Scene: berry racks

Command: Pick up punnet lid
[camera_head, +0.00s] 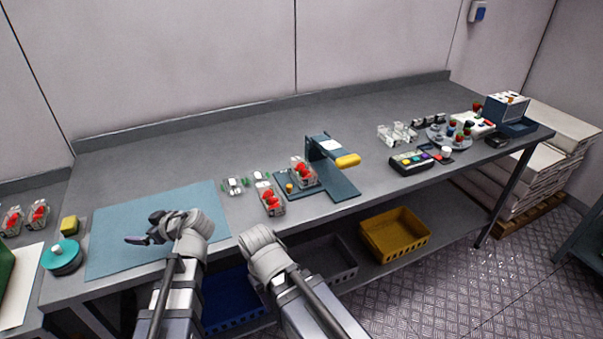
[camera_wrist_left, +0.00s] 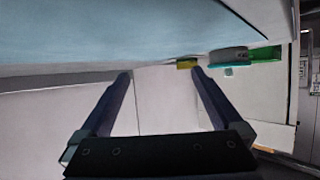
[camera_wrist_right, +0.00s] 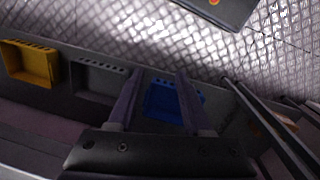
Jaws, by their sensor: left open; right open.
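Clear plastic pieces (camera_head: 397,134) stand right of centre on the grey table in the head view; I cannot tell which of them are lids. Filled punnets with red berries (camera_head: 270,200) stand mid-table, one of them on a dark press-like stand (camera_head: 330,170) with a yellow handle. Small clear and green pieces (camera_head: 234,186) lie left of them. My left gripper (camera_head: 147,238) is open and empty above the blue mat (camera_head: 130,220), far from the clear pieces. My right gripper (camera_wrist_right: 160,74) is open and empty in the right wrist view; the head view hides its fingers.
A teal round tub (camera_head: 62,256) and yellow block (camera_head: 69,226) are at the left end. A yellow bin (camera_head: 395,234) and blue bin (camera_head: 232,300) sit on the lower shelf. A round tray (camera_head: 449,138) stands right. The table's rear is clear.

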